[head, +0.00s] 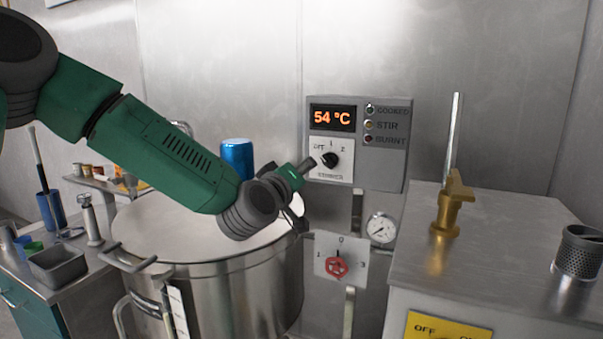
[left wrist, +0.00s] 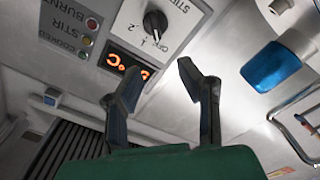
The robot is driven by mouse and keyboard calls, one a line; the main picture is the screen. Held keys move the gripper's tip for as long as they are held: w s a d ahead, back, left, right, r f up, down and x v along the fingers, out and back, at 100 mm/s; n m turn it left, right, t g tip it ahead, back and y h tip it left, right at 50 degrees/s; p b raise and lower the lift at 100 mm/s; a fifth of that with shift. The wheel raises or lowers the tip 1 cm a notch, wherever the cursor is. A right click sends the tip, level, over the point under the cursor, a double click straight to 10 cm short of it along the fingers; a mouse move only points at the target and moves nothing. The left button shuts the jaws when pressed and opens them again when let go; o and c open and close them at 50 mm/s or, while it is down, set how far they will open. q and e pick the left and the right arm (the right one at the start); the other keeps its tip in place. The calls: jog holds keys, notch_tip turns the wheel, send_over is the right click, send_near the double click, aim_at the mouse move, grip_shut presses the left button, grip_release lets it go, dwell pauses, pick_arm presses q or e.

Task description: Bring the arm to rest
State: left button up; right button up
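My left arm, green with dark joints, reaches in from the left above the large steel pot. Its gripper (head: 309,188) is just in front of the control box (head: 388,165), close to the black stirrer knob (head: 330,159). In the left wrist view the two dark fingers of the gripper (left wrist: 160,68) are spread, with nothing between them. The knob (left wrist: 155,20) shows beyond the fingertips, apart from them in that picture. The display reads 54 °C. My right gripper is not in view.
A brass valve (head: 452,205) and perforated cup (head: 578,253) stand on the right cabinet.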

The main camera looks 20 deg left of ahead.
pick_arm(q)
jog(key=shift+s, duration=0.3)
jog(key=s+d+f+m+g+h+b, duration=0.1)
jog(key=s+f+m+g, duration=0.3)
jog(key=f, duration=0.7)
jog(key=s+d+f+g+b, duration=0.1)
jog(key=s+f, duration=0.5)
jog(key=f, duration=0.5)
jog(key=s+d+f+m+g+h+b, duration=0.1)
jog(key=s+d+f+g, duration=0.3)
jog(key=f, duration=0.7)
jog(key=s+a+f+m+g+y+b, duration=0.1)
jog(key=s+a+f+g, duration=0.1)
jog(key=s+f, duration=0.4)
jog(key=s+a+f+m+g, duration=0.2)
jog(key=s+f, duration=0.4)
jog(key=s, duration=0.8)
jog(key=s+a+f+m+g+y+b, duration=0.1)
jog(key=s+a+f+g, duration=0.3)
jog(key=s, duration=0.7)
notch_tip(320, 180, down, 2)
jog(key=shift+a+f+y+b, duration=0.1)
jog(key=shift+a+y+b, duration=0.25)
jog(key=shift+a, duration=0.35)
